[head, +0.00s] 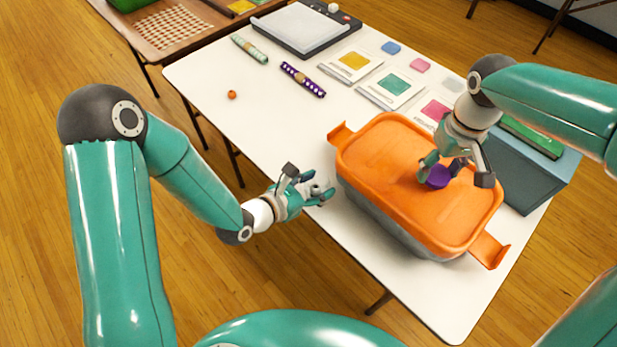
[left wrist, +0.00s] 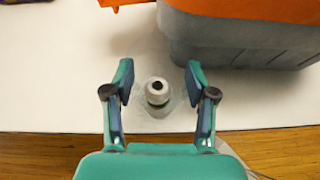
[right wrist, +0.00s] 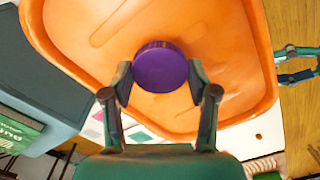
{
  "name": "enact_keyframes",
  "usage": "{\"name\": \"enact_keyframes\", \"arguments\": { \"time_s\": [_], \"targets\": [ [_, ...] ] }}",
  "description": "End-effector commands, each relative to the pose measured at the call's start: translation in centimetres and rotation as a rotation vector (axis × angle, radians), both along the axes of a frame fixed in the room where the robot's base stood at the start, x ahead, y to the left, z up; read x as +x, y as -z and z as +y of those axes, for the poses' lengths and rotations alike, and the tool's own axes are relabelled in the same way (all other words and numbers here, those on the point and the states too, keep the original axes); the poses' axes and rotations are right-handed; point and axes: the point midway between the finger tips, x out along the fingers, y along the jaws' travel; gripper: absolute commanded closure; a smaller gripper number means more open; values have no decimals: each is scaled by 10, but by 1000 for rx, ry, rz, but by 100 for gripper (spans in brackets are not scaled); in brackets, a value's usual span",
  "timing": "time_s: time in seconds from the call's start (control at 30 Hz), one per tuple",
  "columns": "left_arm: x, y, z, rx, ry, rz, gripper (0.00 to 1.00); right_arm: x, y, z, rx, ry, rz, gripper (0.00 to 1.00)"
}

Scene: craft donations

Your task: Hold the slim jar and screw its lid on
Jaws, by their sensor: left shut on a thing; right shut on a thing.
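The slim jar (left wrist: 157,92), small and clear with a pale round neck and dark opening, stands between the fingers of my left gripper (left wrist: 158,82) at the table's edge. In the head view my left gripper (head: 308,186) is shut on the jar, whose body (head: 322,195) is mostly hidden by the fingers. The purple round lid (right wrist: 160,68) is held between the fingertips of my right gripper (right wrist: 160,80). In the head view the purple lid (head: 438,177) is over the orange bin cover, apart from the jar; I cannot tell whether it touches the cover.
A grey bin with an orange cover (head: 385,150) stands close right of the jar. A blue-grey box (head: 522,180) is behind it. Cards (head: 392,88), patterned rolls (head: 303,80), an orange bead (head: 232,94) and a flat device (head: 305,30) lie farther back. The table's left front is clear.

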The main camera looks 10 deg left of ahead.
Motion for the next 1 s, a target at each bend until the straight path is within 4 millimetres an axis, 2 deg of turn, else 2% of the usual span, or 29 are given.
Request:
{"name": "enact_keyframes", "arguments": {
  "time_s": [0.37,0.47,0.63,0.7,0.77,0.9,1.0],
  "targets": [
    [0,0,0,0,-2,0,100,0,0,0,0,41,1,55],
    [0,0,0,0,-2,0,100,-1,0,0,-1,124,7,55],
    [0,0,0,0,-2,0,100,4,-8,-1,5,379,5,55],
    [0,0,0,0,-2,0,100,10,-9,5,9,496,8,55],
    [1,0,0,0,-3,0,100,16,-11,17,13,586,10,55],
    [1,0,0,0,-3,0,100,28,-14,63,19,748,12,55],
    [1,0,0,0,-3,0,100,31,-15,99,21,799,14,55]
  ]
}}
